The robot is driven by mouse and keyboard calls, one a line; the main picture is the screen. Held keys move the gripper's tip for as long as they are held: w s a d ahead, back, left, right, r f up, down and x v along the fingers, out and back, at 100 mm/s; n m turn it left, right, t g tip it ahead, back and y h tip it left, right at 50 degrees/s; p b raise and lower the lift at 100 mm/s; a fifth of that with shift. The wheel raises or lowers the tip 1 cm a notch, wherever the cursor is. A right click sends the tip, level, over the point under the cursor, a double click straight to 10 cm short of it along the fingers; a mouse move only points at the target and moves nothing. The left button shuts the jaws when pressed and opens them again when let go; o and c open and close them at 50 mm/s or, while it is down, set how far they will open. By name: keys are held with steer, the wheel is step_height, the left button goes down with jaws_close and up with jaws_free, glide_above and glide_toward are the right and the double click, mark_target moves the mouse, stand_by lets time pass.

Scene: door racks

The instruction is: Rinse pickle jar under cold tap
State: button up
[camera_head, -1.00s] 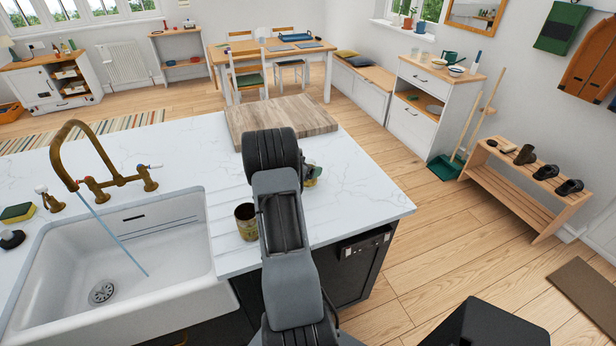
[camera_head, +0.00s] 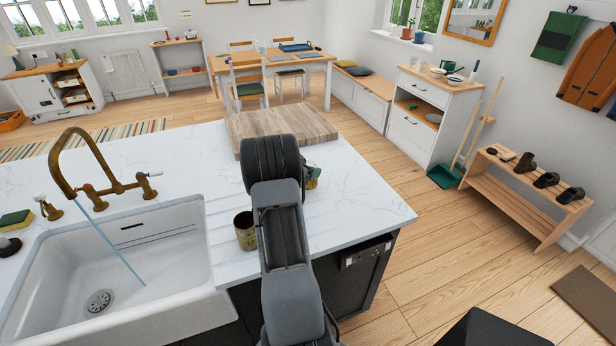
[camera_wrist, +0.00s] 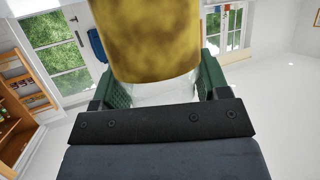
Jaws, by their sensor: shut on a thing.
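My gripper (camera_wrist: 158,92) has green pads and is shut on the pickle jar in the wrist view. The pickle jar (camera_wrist: 155,40) has a mottled yellow-brown upper part in that picture and clear glass between the pads. In the head view my wrist hides most of the grip; a small green and yellowish piece shows to its right, and I cannot tell what it is. The brass tap (camera_head: 92,175) stands behind the white sink (camera_head: 165,262), left of my arm. A thin bluish water stream (camera_head: 115,248) runs from its spout into the basin.
An olive-brown can (camera_head: 245,232) stands on the white worktop (camera_head: 355,205), close left of my arm. A wooden board (camera_head: 275,122) lies beyond my wrist. A green-yellow sponge (camera_head: 15,219) lies left of the sink. The worktop's right part is clear.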

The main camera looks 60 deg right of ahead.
steer(key=s+a+r+b, duration=0.1)
steer(key=s+a+r, duration=0.1)
steer(key=a+r, duration=0.8)
steer(key=a, duration=0.4)
